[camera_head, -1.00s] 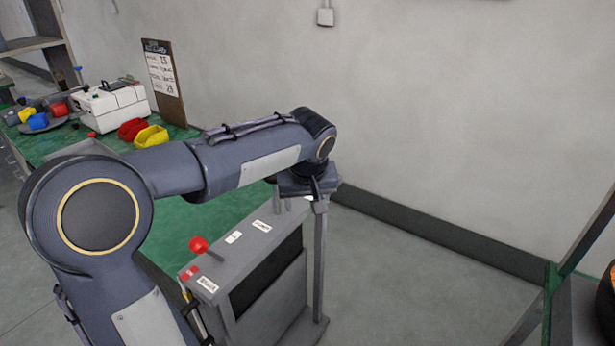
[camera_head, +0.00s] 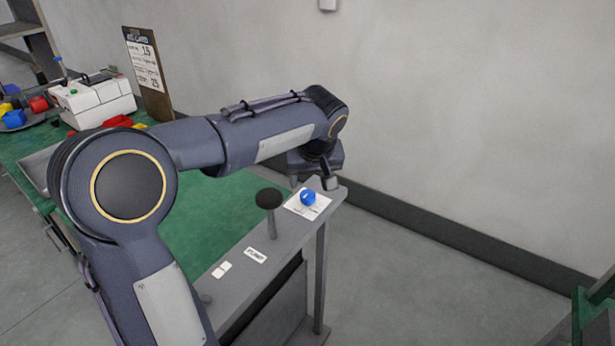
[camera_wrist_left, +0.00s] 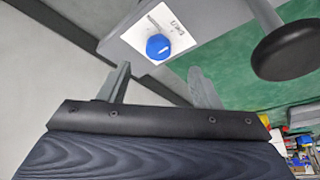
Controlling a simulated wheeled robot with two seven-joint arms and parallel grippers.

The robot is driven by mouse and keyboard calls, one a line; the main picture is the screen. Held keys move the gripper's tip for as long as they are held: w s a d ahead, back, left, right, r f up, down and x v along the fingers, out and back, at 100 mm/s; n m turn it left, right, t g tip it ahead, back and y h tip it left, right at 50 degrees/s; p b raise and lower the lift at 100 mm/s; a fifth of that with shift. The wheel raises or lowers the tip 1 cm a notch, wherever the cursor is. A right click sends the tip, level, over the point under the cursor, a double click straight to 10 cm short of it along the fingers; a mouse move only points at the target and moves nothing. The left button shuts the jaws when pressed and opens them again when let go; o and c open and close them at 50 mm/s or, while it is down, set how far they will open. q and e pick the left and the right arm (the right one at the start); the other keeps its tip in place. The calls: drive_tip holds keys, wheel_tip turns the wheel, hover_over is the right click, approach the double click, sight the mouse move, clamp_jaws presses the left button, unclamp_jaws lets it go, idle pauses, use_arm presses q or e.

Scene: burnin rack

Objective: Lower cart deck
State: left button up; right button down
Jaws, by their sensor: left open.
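The grey cart (camera_head: 288,236) stands beside the green-topped bench. On its top face are a blue round knob (camera_head: 308,198) on a white labelled plate (camera_head: 320,205) and a black mushroom-headed lever (camera_head: 269,199). My left gripper (camera_head: 312,183) is open and empty, just behind and above the blue knob. In the left wrist view the blue knob (camera_wrist_left: 158,46) lies just past the two spread fingers (camera_wrist_left: 158,70), with no contact visible. The black lever (camera_wrist_left: 286,50) is to its right. My left arm covers the cart's near left part. My right gripper is out of view.
The green bench (camera_head: 200,215) at the left carries a white box-shaped device (camera_head: 95,100), coloured bins and a clipboard (camera_head: 148,72). A wall rises close behind the cart. Floor (camera_head: 430,290) right of the cart is clear up to a green frame (camera_head: 590,305) at the right edge.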

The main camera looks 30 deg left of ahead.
sight(308, 194)
use_arm(q)
drive_tip(key=x, duration=0.8)
drive_tip(key=shift+w+a+r, duration=0.15)
drive_tip(key=shift+w+a, duration=0.05)
drive_tip(key=shift+w, duration=0.05)
drive_tip(key=shift+c, duration=0.4)
drive_tip(key=c, duration=0.9)
